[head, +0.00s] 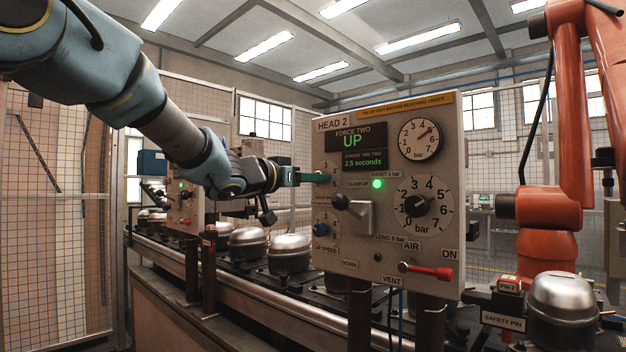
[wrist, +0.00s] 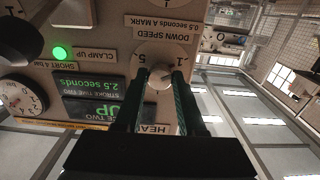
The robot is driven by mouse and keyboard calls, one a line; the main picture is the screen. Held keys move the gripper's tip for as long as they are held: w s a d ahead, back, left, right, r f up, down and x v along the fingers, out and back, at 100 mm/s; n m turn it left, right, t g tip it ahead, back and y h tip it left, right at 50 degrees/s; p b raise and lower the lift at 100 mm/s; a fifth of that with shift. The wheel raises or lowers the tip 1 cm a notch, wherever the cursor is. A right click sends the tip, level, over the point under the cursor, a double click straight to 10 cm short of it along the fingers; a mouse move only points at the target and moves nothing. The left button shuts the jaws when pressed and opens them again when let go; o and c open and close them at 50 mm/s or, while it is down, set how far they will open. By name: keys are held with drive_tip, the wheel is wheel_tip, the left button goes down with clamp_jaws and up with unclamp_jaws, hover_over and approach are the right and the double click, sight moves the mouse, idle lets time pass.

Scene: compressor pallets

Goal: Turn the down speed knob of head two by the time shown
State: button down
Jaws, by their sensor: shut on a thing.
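The head two panel (head: 385,120) faces me in the head view. Its green display (head: 360,147) reads "UP" and "2.5 seconds". My gripper (head: 318,178) reaches the panel's left edge from the left. My gripper (wrist: 163,77) is shut on this knob, one dark green finger on each side. The fingers partly hide the dial, and the knob's exact setting cannot be read. In the head view the gripper hides the knob.
Compressors (head: 290,253) stand on the line below. An orange robot arm (head: 548,210) stands right.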

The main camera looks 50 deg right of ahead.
idle(0.4)
drive_tip(key=m+b, duration=0.3)
drive_tip(key=m, duration=0.8)
drive_tip(key=shift+m+b, duration=0.35)
drive_tip(key=shift+m, duration=0.05)
idle(0.4)
drive_tip(key=c, duration=0.5)
unclamp_jaws()
drive_tip(key=a+b, duration=0.1)
drive_tip(key=a, duration=0.9)
drive_tip(key=shift+w+a, duration=0.35)
drive_tip(key=shift+a, duration=0.05)
